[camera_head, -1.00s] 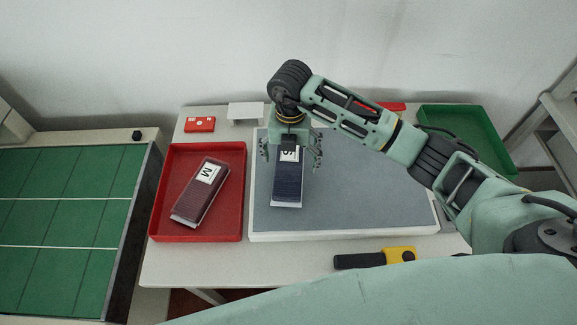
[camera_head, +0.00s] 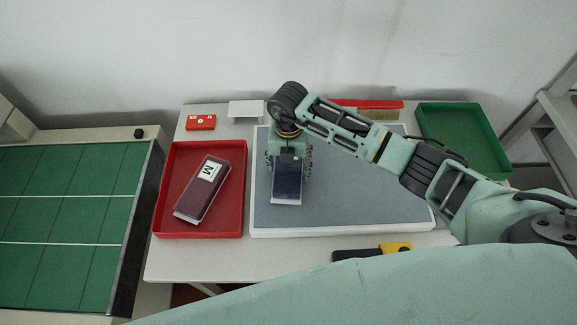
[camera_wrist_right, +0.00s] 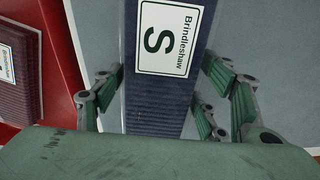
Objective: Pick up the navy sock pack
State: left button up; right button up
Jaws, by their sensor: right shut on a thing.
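The navy sock pack (camera_head: 287,183) lies on the grey mat (camera_head: 370,185), near its left side. In the right wrist view the navy pack (camera_wrist_right: 165,100) shows a white label with a large S and the word Brindleshaw. My right gripper (camera_head: 288,168) is over the pack's far end and shut on it, with fingers on both sides. In the right wrist view the gripper (camera_wrist_right: 160,92) has its finger pads along the pack's two long edges. Whether the pack is clear of the mat I cannot tell. My left gripper is not in view.
A red tray (camera_head: 246,215) left of the mat holds a maroon pack (camera_head: 203,188) labelled M. A green tray (camera_head: 507,172) stands at the back right. A black and yellow tool (camera_head: 395,248) lies at the front edge. A small red box (camera_head: 201,122) is at the back left.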

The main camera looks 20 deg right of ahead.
jog(key=c, duration=0.5)
jog(key=shift+o, duration=0.2)
jog(key=shift+r, duration=0.1)
